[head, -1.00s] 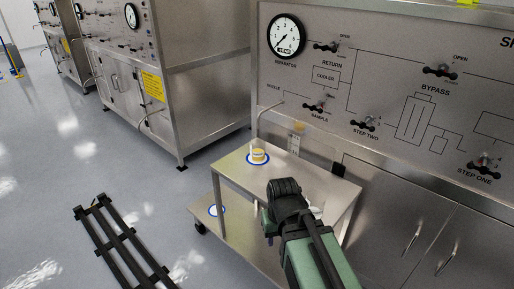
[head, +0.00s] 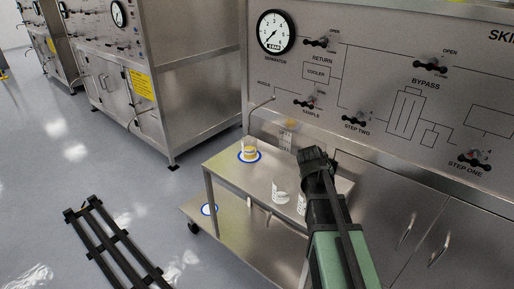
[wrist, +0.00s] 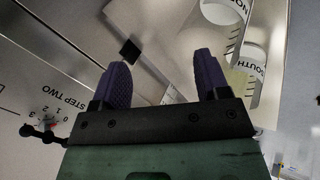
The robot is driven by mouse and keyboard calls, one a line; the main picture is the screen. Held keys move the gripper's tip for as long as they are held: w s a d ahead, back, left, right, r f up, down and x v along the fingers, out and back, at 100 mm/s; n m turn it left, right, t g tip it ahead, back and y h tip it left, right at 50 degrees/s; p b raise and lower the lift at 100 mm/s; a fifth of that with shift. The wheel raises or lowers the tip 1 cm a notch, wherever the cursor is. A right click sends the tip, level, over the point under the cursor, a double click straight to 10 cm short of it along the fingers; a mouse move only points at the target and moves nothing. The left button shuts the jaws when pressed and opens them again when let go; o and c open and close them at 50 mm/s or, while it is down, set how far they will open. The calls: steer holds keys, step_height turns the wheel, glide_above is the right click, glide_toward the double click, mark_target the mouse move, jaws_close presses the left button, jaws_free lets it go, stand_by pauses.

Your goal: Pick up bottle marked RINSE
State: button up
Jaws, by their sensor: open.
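No label reading RINSE is legible in either view. In the head view a small clear jar with yellow contents (head: 249,153) stands in a blue ring on the cart top. Two white-topped bottles (head: 281,193) stand at the cart's right, the second partly behind my arm. In the wrist view one white-lidded bottle (wrist: 222,11) is cut off by the top edge; another with yellowish contents (wrist: 246,72) is at the right.
A black rack (head: 108,240) lies on the floor at left. Open floor lies left of the cart.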

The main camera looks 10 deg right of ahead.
steer(key=w+d+n+t+h+b, duration=0.2)
steer(key=w+d+n+b, duration=0.1)
steer(key=w+d, duration=0.25)
steer(key=n+t+y+b, duration=0.5)
steer(key=n+t+b, duration=0.8)
steer(key=n, duration=1.6)
glide_toward(249, 135)
steer(key=w, duration=0.4)
steer(key=w+d, duration=0.1)
steer(key=w, duration=0.1)
steer(key=shift+w+d+r, duration=0.1)
steer(key=shift+w+r, duration=0.1)
steer(key=shift+w, duration=0.2)
steer(key=w, duration=0.5)
steer(key=shift+d, duration=0.15)
